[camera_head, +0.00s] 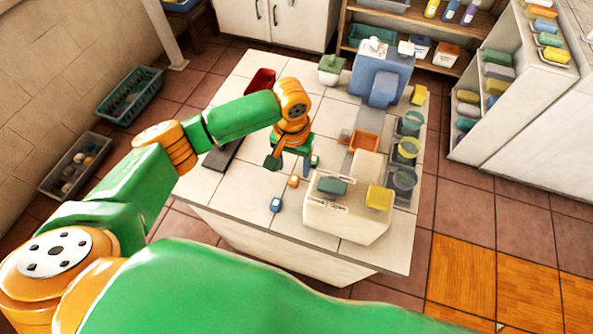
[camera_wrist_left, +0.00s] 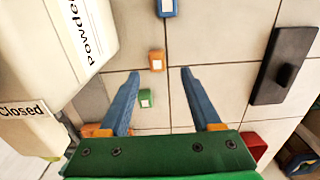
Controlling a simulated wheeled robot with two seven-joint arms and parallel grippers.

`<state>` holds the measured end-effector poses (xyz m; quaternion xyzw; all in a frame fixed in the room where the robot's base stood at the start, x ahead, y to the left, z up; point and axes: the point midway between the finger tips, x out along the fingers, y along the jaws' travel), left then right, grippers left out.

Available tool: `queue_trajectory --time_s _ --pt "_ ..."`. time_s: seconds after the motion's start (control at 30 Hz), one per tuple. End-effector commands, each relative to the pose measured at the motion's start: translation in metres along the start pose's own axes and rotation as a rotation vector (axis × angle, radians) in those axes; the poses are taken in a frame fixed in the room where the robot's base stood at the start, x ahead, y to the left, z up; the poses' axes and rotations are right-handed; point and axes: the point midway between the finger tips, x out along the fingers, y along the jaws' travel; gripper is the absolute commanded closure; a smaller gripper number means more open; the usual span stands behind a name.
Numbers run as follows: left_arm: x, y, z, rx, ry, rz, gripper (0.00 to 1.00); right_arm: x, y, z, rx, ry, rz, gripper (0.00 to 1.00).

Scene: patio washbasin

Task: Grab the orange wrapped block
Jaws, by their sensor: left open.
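The orange wrapped block (camera_head: 293,181), a small cube with a pale label on top, lies on the tiled counter. It also shows in the left wrist view (camera_wrist_left: 156,61), just past and between my fingertips. My left gripper (camera_head: 288,166) is open and empty above the counter, close to this block; its two blue fingers (camera_wrist_left: 159,74) stand apart. A green block (camera_wrist_left: 146,97) lies between the fingers in the wrist view, and it also shows in the head view (camera_head: 315,160). A blue block (camera_head: 276,204) lies nearer the counter's front edge. My right gripper is not in view.
A white labelled box (camera_head: 345,224) stands right of the blocks, with an orange tray (camera_head: 364,142) behind it. A dark flat piece with a raised handle (camera_wrist_left: 284,66) lies on the other side. Bare tiles surround the orange block.

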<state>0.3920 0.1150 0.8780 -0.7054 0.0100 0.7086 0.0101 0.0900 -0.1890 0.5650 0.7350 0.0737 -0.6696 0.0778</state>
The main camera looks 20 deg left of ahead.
Motion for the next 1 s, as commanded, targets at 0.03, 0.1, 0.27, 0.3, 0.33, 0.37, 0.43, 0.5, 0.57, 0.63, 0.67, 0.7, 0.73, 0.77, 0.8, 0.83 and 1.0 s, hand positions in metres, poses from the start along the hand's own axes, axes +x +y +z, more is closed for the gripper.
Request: queue_trajectory --time_s 0.03,0.1,0.27,0.3,0.33,0.37,0.43,0.5,0.57,0.63,0.67,0.7,0.73,0.77,0.8,0.83,1.0 --pt "0.007 0.001 0.001 0.000 -0.003 -0.002 0.35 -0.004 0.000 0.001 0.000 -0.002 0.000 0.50" --pt "0.022 0.003 0.001 0.001 -0.004 -0.002 0.35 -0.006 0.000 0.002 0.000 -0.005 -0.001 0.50" --pt "0.044 0.003 0.001 0.001 0.001 -0.001 0.35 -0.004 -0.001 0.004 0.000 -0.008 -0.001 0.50" --pt "0.045 0.003 0.001 0.001 0.001 -0.001 0.35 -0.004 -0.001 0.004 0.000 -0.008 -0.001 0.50" --pt "0.045 0.003 0.001 0.001 0.001 -0.001 0.35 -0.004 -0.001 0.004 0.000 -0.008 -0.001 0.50" --pt "0.045 0.003 0.000 0.001 0.001 -0.001 0.35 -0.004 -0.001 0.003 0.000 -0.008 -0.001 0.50" --pt "0.045 0.003 0.000 0.002 0.001 -0.001 0.35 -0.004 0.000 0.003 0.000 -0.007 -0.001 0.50" --pt "0.045 0.003 0.000 0.002 0.001 0.000 0.46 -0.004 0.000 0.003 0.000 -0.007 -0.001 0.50" --pt "0.045 0.003 0.000 0.002 0.001 0.000 0.62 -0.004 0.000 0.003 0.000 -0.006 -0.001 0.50" --pt "0.045 0.003 0.000 0.002 0.001 0.000 0.81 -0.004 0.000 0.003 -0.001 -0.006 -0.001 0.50" --pt "0.045 0.003 0.000 0.002 0.001 0.000 0.89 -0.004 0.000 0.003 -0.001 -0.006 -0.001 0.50" --pt "0.045 0.003 0.000 0.002 0.001 0.000 1.00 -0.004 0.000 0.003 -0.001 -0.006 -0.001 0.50" --pt "0.045 0.003 0.000 0.002 0.001 0.000 1.00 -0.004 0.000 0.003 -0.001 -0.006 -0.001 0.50" --pt "0.044 0.003 0.000 0.002 0.001 0.000 1.00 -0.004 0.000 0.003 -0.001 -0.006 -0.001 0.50" --pt "0.044 0.003 0.000 0.002 0.002 0.000 1.00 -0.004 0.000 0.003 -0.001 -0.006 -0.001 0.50" --pt "0.044 0.003 0.000 0.002 0.002 0.000 1.00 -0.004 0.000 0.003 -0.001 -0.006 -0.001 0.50" --pt "0.044 0.003 0.000 0.002 0.002 0.000 1.00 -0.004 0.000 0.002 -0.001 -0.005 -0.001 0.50"
